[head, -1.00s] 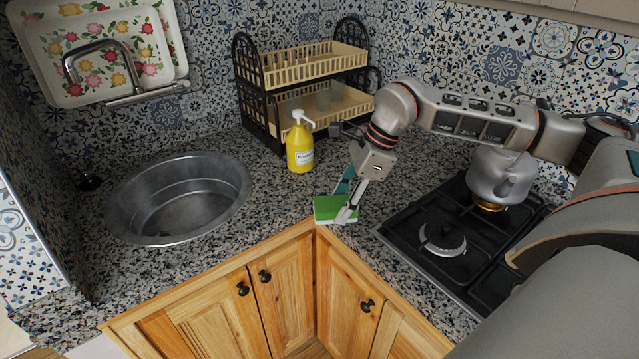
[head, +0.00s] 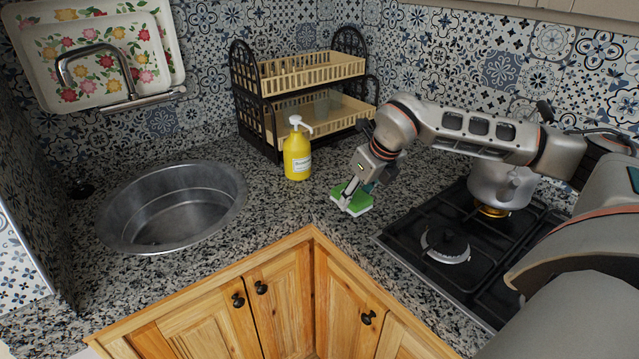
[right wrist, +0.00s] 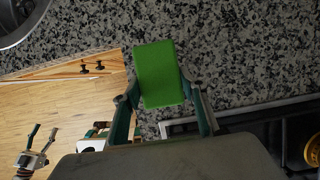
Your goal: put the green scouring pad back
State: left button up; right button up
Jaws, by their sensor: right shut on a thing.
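The green scouring pad (head: 361,204) has a green face and a pale underside. My right gripper (head: 349,203) is shut on it, over the counter near the inner corner. In the right wrist view the pad (right wrist: 160,72) sits between the two fingers, green face to the camera. It looks a little above the counter, but the gap is hard to judge. My left gripper (right wrist: 42,134) shows small at the lower left of the right wrist view, fingers apart and empty. It is out of the head view.
A yellow soap bottle (head: 297,153) stands left of the pad. A two-tier rack (head: 268,107) is behind it, with a cup on its lower tier. The round sink (head: 175,207) is at left. The gas hob (head: 470,235) with a kettle (head: 500,185) is at right.

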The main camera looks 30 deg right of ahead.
jog(key=p, duration=0.2)
send_over(317, 189)
jog(key=s, duration=0.2)
jog(key=shift+w, duration=0.15)
notch_tip(317, 189, down, 4)
jog(key=shift+w+d+r+p, duration=0.1)
jog(key=shift+r+p, duration=0.15)
jog(key=shift+p, duration=0.1)
jog(key=shift+f, duration=0.15)
jog(key=o, duration=0.9)
